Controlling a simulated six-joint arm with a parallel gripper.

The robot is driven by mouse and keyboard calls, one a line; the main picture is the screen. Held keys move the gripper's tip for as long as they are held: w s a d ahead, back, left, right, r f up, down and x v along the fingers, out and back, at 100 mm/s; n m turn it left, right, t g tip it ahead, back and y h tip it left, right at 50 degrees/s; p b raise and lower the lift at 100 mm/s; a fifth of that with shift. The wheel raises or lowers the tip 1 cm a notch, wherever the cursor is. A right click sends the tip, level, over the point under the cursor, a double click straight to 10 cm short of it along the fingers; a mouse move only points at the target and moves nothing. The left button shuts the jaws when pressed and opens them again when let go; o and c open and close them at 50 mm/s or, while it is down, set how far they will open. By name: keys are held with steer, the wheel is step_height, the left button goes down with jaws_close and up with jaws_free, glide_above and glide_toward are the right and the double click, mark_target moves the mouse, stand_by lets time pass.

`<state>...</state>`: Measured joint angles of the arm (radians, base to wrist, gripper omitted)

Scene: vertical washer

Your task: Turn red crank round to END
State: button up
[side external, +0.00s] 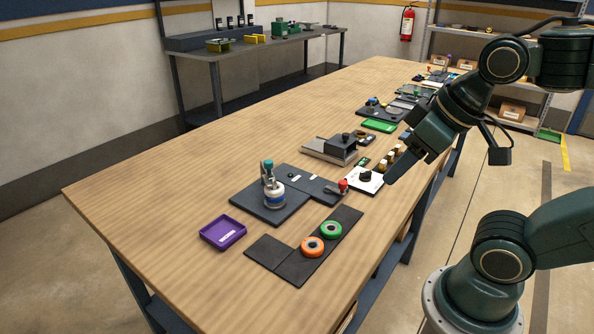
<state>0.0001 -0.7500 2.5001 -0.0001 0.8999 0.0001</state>
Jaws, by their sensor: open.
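The red crank knob (343,185) is a small red piece at the right end of a dark plate (304,179) on the wooden table. Its arm and any END mark are too small to make out. A white plate (374,187) with a black knob (366,177) lies just right of it. My gripper (405,168) comes in from the upper right, tilted down, with its fingers right of the white plate and apart from the crank. It is open and I see nothing between the fingers, though the angle partly hides the gap.
A white and metal canister (273,190) stands left of the crank. Orange (312,246) and green (331,229) rings lie on a dark plate in front. A purple tray (223,233) is at the left. A grey and black block (335,147) stands behind. The table's left side is clear.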

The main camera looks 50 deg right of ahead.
steer(key=shift+w, duration=0.1)
steer(key=n+g, duration=0.6)
steer(key=n, duration=0.5)
glide_above(343, 182)
step_height(343, 182, down, 7)
steer(key=shift+d, duration=0.1)
steer(key=shift+f, duration=0.15)
step_height(343, 182, down, 13)
steer(key=shift+f, duration=0.2)
jaws_close()
